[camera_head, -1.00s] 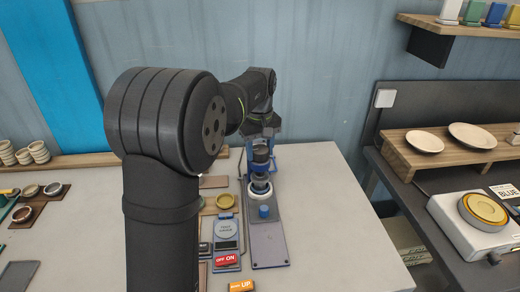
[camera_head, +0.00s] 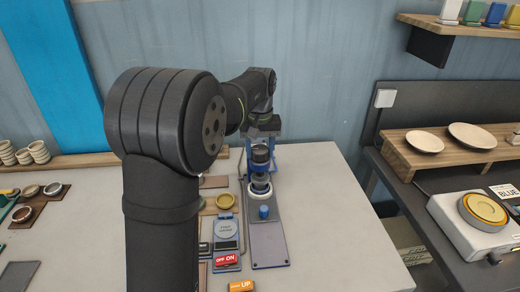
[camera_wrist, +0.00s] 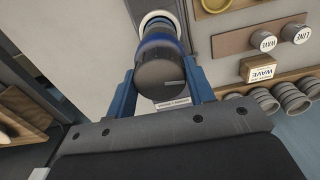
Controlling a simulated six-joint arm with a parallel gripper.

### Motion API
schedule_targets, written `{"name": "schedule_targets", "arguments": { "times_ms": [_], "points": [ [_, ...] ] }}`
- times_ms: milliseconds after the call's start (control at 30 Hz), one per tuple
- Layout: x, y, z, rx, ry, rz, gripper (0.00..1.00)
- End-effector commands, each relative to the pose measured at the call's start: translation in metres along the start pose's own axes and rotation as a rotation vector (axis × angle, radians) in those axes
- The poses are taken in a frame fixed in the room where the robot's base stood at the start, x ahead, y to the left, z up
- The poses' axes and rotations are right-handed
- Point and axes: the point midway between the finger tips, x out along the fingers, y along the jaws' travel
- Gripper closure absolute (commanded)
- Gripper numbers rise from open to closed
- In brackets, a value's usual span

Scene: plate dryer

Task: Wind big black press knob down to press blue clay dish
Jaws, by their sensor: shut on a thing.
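The big black press knob (camera_wrist: 160,80) sits between the two blue fingers of my gripper (camera_wrist: 162,88) in the wrist view, and the gripper is shut on it. In the head view the knob (camera_head: 260,154) stands on top of the press, with my gripper (camera_head: 262,142) reaching it from above and behind. Below the knob are a blue band and a white ring (camera_head: 260,192) on the press's grey base plate (camera_head: 268,240). The blue clay dish cannot be made out; the press hides the space beneath.
A small blue knob (camera_head: 264,211) stands on the base plate in front of the press. The table right of the press is clear.

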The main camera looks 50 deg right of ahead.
Motion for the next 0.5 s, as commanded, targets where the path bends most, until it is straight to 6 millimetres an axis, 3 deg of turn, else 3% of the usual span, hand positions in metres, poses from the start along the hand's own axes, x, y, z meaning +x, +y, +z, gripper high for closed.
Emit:
{"name": "schedule_targets", "arguments": {
  "times_ms": [167, 200, 267, 500],
  "points": [
    [-0.0009, 0.0003, -0.0003, 0.002, 0.002, 0.0, 0.74],
    [-0.0008, 0.0003, -0.0003, 0.002, 0.002, 0.0, 0.44],
    [-0.0007, 0.0002, -0.0002, 0.001, 0.002, 0.0, 0.32],
    [-0.0003, 0.0001, -0.0001, 0.0, 0.001, 0.0, 0.3]
  ]
}}
